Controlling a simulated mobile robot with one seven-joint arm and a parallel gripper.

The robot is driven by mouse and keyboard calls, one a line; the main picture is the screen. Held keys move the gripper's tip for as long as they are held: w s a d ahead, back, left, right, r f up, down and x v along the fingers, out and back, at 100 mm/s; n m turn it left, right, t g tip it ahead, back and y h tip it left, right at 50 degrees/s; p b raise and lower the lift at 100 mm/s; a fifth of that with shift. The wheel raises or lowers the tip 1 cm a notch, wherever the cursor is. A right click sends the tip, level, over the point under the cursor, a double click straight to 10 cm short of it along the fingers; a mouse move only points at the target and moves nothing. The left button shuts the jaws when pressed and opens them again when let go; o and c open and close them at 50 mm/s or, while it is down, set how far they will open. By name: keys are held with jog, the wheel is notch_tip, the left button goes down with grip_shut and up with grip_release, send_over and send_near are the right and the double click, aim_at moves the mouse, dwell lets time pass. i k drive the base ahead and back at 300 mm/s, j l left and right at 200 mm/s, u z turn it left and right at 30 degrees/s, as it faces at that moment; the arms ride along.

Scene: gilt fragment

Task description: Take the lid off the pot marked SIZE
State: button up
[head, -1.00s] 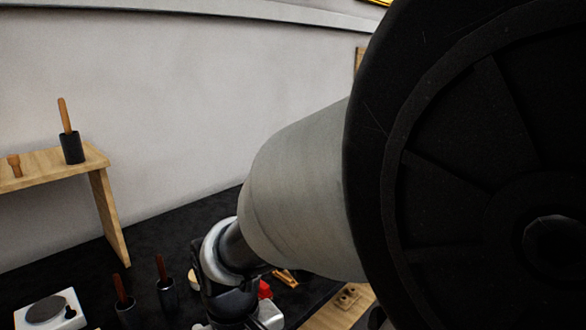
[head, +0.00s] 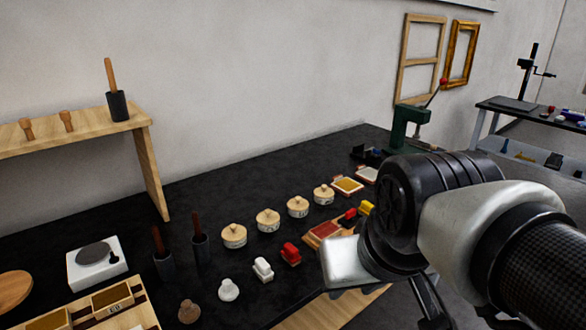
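Several small cream pots with knobbed lids stand in a slanting row on the black bench: one nearest (head: 233,237), a second (head: 268,221), a third (head: 298,207) and the farthest (head: 323,196). All have their lids on. Their fronts carry dark lettering too small to read, so I cannot tell which is marked SIZE. My arm reaches in from the right, and my gripper (head: 430,303) points down at the lower right, apart from the pots and to their right. Its fingers are partly hidden and cut by the frame edge; I cannot tell their opening.
A wooden shelf (head: 70,135), hotplate (head: 97,262), dark cups (head: 200,248) and wooden tray (head: 140,318) are left. A green press (head: 408,130) stands behind my arm. Bare bench lies behind the pots.

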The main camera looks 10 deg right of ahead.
aim_at(298, 203)
jog(key=u, duration=0.75)
jog(key=l+u, duration=0.3)
jog(key=i+l+u, duration=0.1)
jog(key=l+u, duration=0.25)
jog(key=i+l, duration=0.1)
jog(key=l, duration=1.35)
